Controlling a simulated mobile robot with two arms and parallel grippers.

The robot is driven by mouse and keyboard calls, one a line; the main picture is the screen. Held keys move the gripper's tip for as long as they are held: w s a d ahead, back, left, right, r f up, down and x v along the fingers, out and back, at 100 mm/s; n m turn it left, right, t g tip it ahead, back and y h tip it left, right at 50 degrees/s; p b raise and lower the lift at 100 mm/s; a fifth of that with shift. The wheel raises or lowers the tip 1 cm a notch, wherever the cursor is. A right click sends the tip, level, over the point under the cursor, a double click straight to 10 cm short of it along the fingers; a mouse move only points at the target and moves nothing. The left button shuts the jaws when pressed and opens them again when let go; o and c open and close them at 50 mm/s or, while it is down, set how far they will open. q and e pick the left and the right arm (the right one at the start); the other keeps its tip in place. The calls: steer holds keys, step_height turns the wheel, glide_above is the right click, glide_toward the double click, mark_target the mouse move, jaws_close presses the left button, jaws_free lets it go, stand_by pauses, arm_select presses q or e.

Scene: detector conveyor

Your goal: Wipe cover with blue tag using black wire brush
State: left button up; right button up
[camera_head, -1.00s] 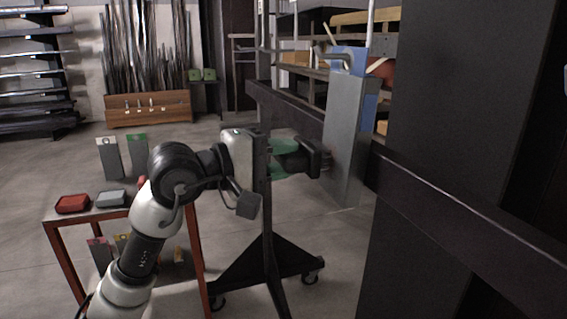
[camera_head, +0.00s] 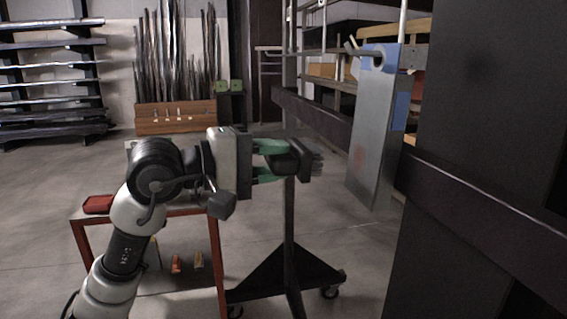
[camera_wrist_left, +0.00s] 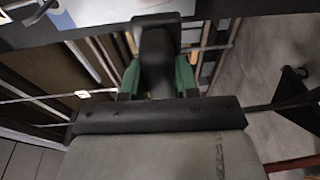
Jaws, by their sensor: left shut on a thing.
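The cover is a grey metal plate (camera_head: 371,135) hanging from a hook at the right of the head view, with a blue tag (camera_head: 399,110) along its right edge and blue at its top. A faint reddish mark shows on its face. My left gripper (camera_head: 277,160), with green fingers, is shut on the black wire brush (camera_head: 291,158). The bristles point right toward the cover, with a gap between them. In the left wrist view the dark brush (camera_wrist_left: 155,55) sits between the green fingers. My right gripper is not in view.
A dark horizontal rail (camera_head: 480,211) and a large dark panel (camera_head: 490,110) stand at the right. A red-framed table (camera_head: 180,212) with a red box (camera_head: 98,204) is at the lower left. A dark wheeled stand (camera_head: 290,270) is below the gripper.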

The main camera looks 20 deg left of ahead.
arm_select(q)
steer(key=shift+a, duration=0.1)
steer(key=shift+s+a+f+b, duration=0.1)
steer(key=shift+s+a+b, duration=0.3)
steer(key=shift+a+b, duration=0.2)
steer(key=shift+b+v, duration=0.4)
steer(key=shift+v, duration=0.35)
steer(key=shift+r, duration=0.2)
steer(key=shift+w+d, duration=0.1)
steer(key=shift+w+d, duration=0.35)
steer(key=shift+d, duration=0.1)
steer(key=x, duration=0.1)
steer(key=p+x, duration=0.1)
steer(key=x, duration=0.1)
steer(key=shift+d, duration=0.45)
steer(key=shift+x, duration=0.85)
steer(key=shift+w+d+f, duration=0.1)
steer(key=shift+w+d, duration=0.35)
steer(key=shift+d, duration=0.45)
